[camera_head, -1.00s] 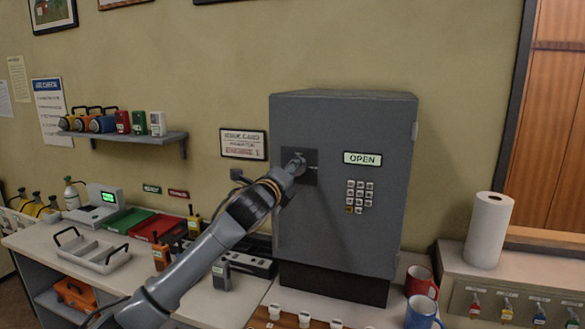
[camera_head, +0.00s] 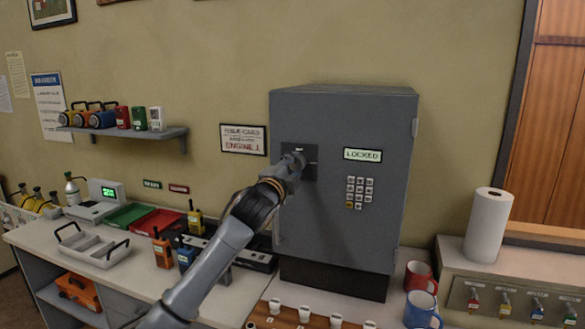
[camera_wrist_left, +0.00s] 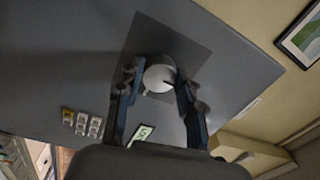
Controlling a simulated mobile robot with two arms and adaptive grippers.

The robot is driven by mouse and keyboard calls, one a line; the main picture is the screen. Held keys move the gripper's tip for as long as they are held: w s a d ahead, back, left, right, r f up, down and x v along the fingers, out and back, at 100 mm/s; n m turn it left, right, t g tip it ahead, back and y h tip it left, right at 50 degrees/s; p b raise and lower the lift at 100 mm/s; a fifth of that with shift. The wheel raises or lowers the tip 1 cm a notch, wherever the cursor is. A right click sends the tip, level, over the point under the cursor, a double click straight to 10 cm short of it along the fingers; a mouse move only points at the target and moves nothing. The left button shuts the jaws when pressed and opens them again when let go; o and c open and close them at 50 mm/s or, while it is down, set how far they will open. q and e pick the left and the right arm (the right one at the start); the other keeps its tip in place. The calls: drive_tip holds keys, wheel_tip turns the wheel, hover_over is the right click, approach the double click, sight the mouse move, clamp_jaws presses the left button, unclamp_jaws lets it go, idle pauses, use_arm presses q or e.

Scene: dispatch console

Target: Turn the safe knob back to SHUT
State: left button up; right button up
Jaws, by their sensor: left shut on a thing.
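The grey safe (camera_head: 335,220) stands closed on the counter. Its display (camera_head: 362,155) reads LOCKED. My left gripper (camera_head: 296,158) is at the dark knob plate (camera_head: 310,172) on the upper left of the safe door, and hides the knob in the head view. In the left wrist view, the round pale knob (camera_wrist_left: 159,78) sits between the two fingers of my left gripper (camera_wrist_left: 158,90), which is shut on it. A dark mark shows on the knob's right side. The plate's lettering is too small to read. My right gripper is not in view.
The keypad (camera_head: 360,192) is right of the knob on the door. Red and blue mugs (camera_head: 420,277) stand at the safe's lower right, with a paper towel roll (camera_head: 488,228) beyond. Radios (camera_head: 195,220) and trays (camera_head: 95,248) fill the counter at left.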

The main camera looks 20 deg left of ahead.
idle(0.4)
use_arm(q)
drive_tip(key=o, duration=1.2)
drive_tip(key=shift+c, duration=0.2)
drive_tip(key=s, duration=1.2)
drive_tip(key=shift+a+f, duration=0.2)
drive_tip(key=shift+f, duration=0.25)
